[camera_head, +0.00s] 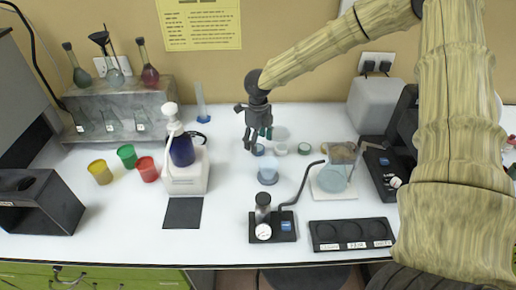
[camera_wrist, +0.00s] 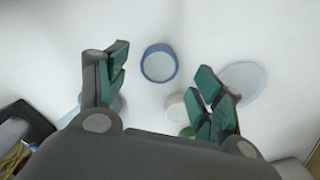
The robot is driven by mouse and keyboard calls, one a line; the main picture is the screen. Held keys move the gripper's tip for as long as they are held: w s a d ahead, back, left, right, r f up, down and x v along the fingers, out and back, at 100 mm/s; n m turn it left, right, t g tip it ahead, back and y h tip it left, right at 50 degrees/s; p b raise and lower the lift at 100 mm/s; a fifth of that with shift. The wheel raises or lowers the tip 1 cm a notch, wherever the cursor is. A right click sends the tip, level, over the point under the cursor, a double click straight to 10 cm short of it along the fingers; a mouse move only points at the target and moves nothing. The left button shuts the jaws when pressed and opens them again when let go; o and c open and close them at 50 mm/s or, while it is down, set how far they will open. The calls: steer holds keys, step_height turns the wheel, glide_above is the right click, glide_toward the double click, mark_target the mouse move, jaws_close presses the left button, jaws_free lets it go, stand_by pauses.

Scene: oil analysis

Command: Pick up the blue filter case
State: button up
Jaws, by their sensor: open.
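The blue filter case (camera_head: 258,150) is a small round piece lying on the white bench. In the wrist view it shows as a blue ring with a pale centre (camera_wrist: 159,63), in the gap between the fingers and beyond them. My gripper (camera_head: 258,137) points down over the bench, just behind and above the case in the head view. Its green-padded fingers (camera_wrist: 162,80) are spread and empty, apart from the case. A white case (camera_head: 281,149) and a green case (camera_head: 305,148) lie to the right of the blue one. The right finger partly hides the white case in the wrist view.
A clear dish (camera_head: 281,132) lies behind the white case. A blue-based clear vessel (camera_head: 268,174) stands in front of the blue case. A white dispenser stand (camera_head: 186,172) is left, a beaker (camera_head: 336,173) right. Bench is clear between the stand and the cases.

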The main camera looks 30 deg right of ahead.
steer(key=shift+w+a+f, duration=0.1)
steer(key=shift+w+f, duration=0.05)
steer(key=shift+f, duration=0.6)
steer(key=shift+w+f, duration=0.1)
steer(key=shift+f, duration=0.65)
steer(key=shift+s+r, duration=0.15)
steer(key=shift+s, duration=0.05)
steer(key=c, duration=0.9)
steer(key=shift+c, duration=0.2)
steer(key=shift+r, duration=0.1)
